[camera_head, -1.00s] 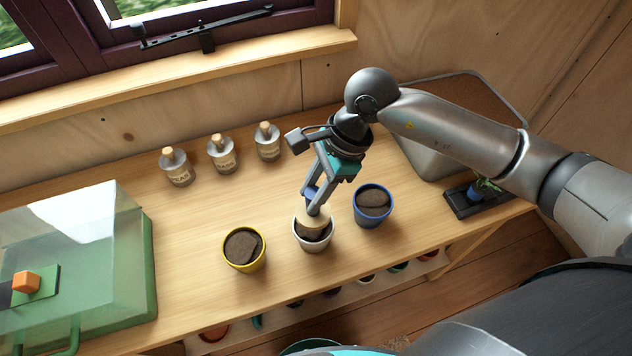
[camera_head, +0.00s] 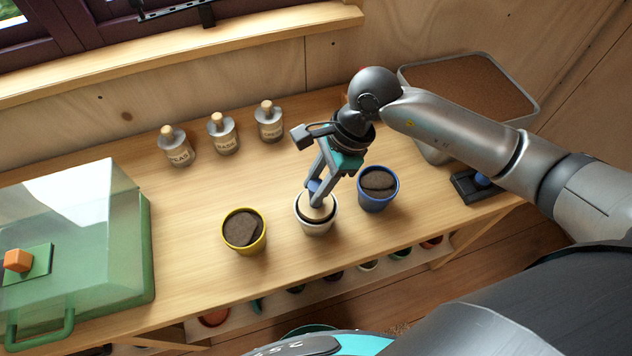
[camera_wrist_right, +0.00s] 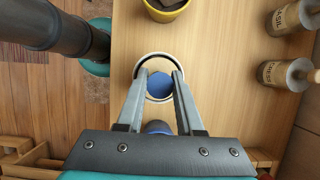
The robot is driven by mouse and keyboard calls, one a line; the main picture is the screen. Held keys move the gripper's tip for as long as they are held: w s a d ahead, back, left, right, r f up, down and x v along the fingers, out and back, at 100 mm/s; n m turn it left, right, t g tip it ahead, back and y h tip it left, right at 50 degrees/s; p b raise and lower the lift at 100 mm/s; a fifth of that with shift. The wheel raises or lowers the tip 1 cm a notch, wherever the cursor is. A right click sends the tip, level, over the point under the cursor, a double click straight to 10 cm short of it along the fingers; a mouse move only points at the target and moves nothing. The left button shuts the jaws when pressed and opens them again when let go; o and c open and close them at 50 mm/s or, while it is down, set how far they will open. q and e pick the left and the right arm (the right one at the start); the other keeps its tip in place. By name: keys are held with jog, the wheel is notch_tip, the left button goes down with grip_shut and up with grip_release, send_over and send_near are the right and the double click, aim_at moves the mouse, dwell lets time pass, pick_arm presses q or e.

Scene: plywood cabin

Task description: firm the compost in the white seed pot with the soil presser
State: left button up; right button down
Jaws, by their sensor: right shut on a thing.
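The white seed pot (camera_head: 317,228) stands on the bench between a yellow pot and a blue pot; it also shows in the right wrist view (camera_wrist_right: 140,68). My right gripper (camera_head: 318,196) is above the pot, pointing down, shut on the soil presser. The presser's pale round base (camera_head: 313,211) sits inside the pot's rim, over the dark compost. Its blue top shows between my fingers in the right wrist view (camera_wrist_right: 160,85). Most of the compost is hidden by the presser. My left gripper is not in view.
The yellow pot (camera_head: 244,237) and blue pot (camera_head: 376,198), both with compost, stand close on either side. Several labelled bottles (camera_head: 223,138) line the back. A green propagator (camera_head: 138,262) with a clear lid fills the left. A grey-rimmed tray (camera_head: 440,148) stands at right.

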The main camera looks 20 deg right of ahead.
jog(key=shift+f+b, duration=0.5)
jog(key=shift+f, duration=0.05)
dwell(0.5)
jog(key=shift+s+f, duration=0.15)
jog(key=shift+f, duration=0.05)
dwell(1.5)
jog(key=shift+r+p, duration=1.95)
jog(key=shift+r, duration=1.75)
